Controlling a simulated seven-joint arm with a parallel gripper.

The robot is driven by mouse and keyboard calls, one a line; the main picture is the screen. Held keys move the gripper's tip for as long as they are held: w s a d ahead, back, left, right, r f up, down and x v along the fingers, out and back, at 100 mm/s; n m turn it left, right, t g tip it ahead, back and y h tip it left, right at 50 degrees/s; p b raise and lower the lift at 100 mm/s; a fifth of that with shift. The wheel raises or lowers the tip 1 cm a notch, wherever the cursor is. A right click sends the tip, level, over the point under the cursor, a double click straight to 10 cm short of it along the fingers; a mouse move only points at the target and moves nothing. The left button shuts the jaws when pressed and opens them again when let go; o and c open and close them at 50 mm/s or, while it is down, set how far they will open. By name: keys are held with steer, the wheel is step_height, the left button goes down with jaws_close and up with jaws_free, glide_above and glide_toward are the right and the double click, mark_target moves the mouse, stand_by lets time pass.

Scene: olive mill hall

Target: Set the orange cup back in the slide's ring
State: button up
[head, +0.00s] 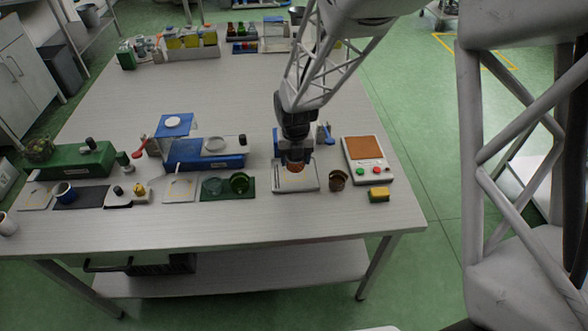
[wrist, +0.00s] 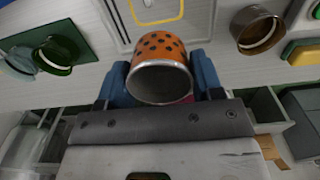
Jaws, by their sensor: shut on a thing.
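The orange cup (wrist: 160,62) with dark spots sits between the two blue fingers of my gripper (wrist: 162,76), which is shut on it. Its open mouth faces the wrist camera. In the wrist view, a yellow curved outline (wrist: 152,22), perhaps the slide's ring, shows on this plate (wrist: 120,22) beyond the cup. The gap between cup and plate is hard to judge.
A brown cup (head: 337,180) stands close right of the plate, with a yellow block (head: 379,194) and a button box (head: 369,160) beyond. The table front (head: 250,222) is clear.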

steer(key=w+a+r, duration=0.3)
steer(key=w+a, duration=0.3)
steer(key=a, duration=0.6)
steer(key=w+a+r, duration=0.3)
steer(key=w+a, duration=0.4)
steer(key=a, duration=0.6)
steer(key=shift+w+f, duration=0.1)
steer(key=shift+f, duration=0.1)
steer(key=shift+f, duration=1.8)
steer(key=shift+f, duration=0.75)
steer(key=shift+f, duration=0.35)
steer(key=shift+f, duration=0.5)
